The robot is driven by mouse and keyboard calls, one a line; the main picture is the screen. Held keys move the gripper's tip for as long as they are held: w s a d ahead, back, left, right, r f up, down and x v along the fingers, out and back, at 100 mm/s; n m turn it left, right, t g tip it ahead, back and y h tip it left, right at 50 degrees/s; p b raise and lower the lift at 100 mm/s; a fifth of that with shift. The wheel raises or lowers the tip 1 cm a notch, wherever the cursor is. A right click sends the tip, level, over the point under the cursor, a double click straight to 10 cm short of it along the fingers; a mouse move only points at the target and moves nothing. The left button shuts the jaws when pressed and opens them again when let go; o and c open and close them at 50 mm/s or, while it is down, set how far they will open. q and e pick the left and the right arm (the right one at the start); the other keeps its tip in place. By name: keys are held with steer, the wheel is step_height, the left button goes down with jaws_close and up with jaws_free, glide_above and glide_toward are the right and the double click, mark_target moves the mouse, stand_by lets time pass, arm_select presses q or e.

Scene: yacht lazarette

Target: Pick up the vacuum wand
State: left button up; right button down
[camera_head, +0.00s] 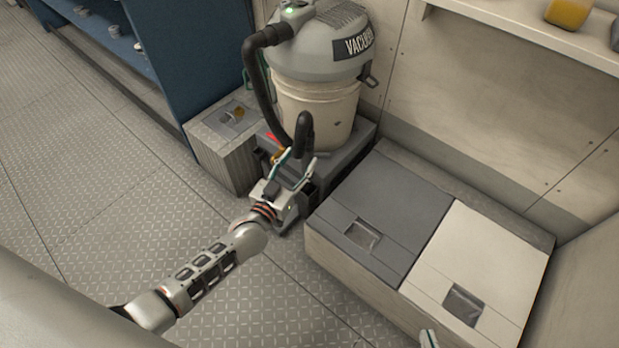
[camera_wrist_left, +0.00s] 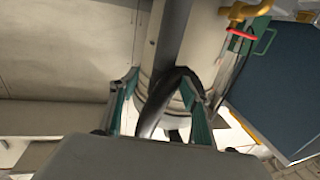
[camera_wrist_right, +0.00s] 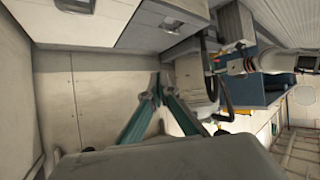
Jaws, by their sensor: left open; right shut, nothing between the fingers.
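The vacuum wand (camera_head: 303,133) is a black curved tube standing in front of the vacuum's bucket. My left gripper (camera_head: 296,162) is open at the wand, just below its bend. In the left wrist view the wand (camera_wrist_left: 172,88) runs between the spread teal fingers (camera_wrist_left: 160,100); contact with either finger cannot be made out. The lower wand is hidden behind the gripper in the head view. My right gripper (camera_head: 428,338) shows only as a tip at the bottom edge. In the right wrist view its fingertips (camera_wrist_right: 155,95) meet, empty, well away from the wand.
The vacuum (camera_head: 318,60) with its grey lid and hose (camera_head: 262,85) stands against the back wall. A locker box with a grey lid (camera_head: 385,205) and a white lid (camera_head: 485,262) sits to the right. A blue shelf unit (camera_head: 190,60) stands left. The plate floor (camera_head: 110,190) is clear.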

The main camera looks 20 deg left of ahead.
mark_target(304, 151)
arm_select(q)
steer(key=w, duration=0.2)
steer(key=w+b, duration=0.1)
steer(key=w, duration=0.2)
steer(key=shift+w+f+b, duration=0.35)
steer(key=shift+w+b, duration=0.05)
steer(key=shift+w+d+r, duration=0.1)
steer(key=shift+w+r, duration=0.15)
steer(key=shift+w, duration=0.05)
steer(key=shift+r, duration=0.1)
steer(key=c, duration=1.2)
arm_select(e)
steer(key=shift+w+a+r+m, duration=0.35)
steer(key=shift+a+r, duration=0.2)
steer(key=shift+a, duration=0.3)
